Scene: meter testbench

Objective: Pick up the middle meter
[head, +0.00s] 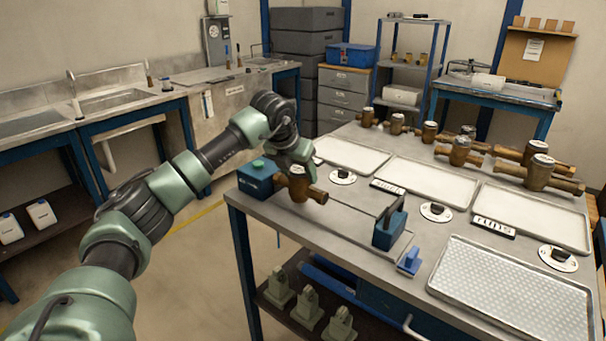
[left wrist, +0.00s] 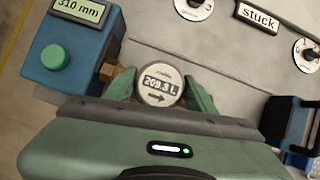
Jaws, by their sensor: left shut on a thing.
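My left gripper (head: 299,160) is shut on a brass-brown meter (head: 298,187) at the near left part of the bench, beside the blue box (head: 257,178) with a green button. A brass pipe end shows close to the box. I cannot tell whether the meter touches the box or the bench. Several other brown meters, such as a large one (head: 540,173), stand at the back of the bench. My right gripper is not in view.
Pale trays (head: 432,185) lie along the bench, with round dials and a "runs" label (head: 494,226) before them. A blue block (head: 389,228) with a dark handle stands right of the held meter. A ridged tray (head: 510,290) lies front right.

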